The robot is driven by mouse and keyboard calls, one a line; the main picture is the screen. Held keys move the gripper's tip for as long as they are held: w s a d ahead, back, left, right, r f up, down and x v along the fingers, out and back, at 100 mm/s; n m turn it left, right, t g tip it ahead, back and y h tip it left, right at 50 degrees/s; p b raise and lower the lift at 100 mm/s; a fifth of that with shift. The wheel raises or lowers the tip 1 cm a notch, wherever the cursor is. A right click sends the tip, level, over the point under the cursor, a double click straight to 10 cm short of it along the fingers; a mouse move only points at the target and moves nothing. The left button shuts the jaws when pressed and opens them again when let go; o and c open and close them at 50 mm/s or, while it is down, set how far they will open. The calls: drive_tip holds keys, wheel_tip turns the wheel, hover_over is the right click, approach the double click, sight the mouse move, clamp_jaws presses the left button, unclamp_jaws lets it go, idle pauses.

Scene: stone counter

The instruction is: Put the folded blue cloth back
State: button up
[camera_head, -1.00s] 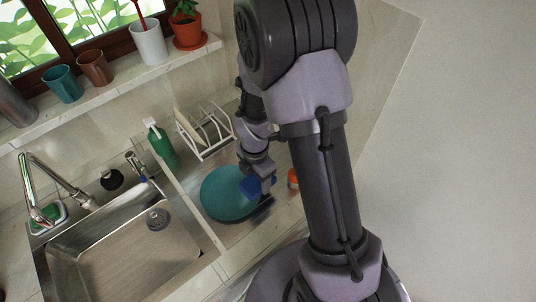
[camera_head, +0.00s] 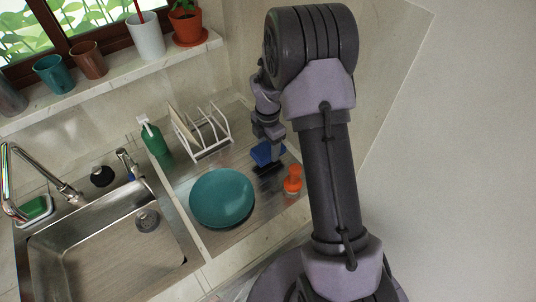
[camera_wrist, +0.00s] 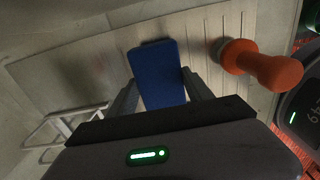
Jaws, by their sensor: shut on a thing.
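The folded blue cloth (camera_head: 262,152) is a small blue block in my gripper (camera_head: 270,160), over the steel drainboard to the right of the teal plate. In the wrist view the cloth (camera_wrist: 158,75) sits between the two fingers of my gripper (camera_wrist: 160,90), which are shut on it. A dark patch lies just below the cloth in the head view. I cannot tell whether the cloth touches the drainboard.
The teal plate (camera_head: 222,198) lies left on the drainboard (camera_head: 185,180). A white rack (camera_head: 208,135) and green bottle (camera_head: 154,139) stand behind, the sink (camera_head: 110,235) left.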

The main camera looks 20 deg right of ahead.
sight(268, 148)
wheel_tip(268, 148, down, 4)
drive_tip(key=shift+s+r+b, duration=0.1)
drive_tip(key=shift+b, duration=0.55)
drive_tip(key=shift+r, duration=0.15)
drive_tip(key=o, duration=1.5)
drive_tip(key=shift+c, duration=0.2)
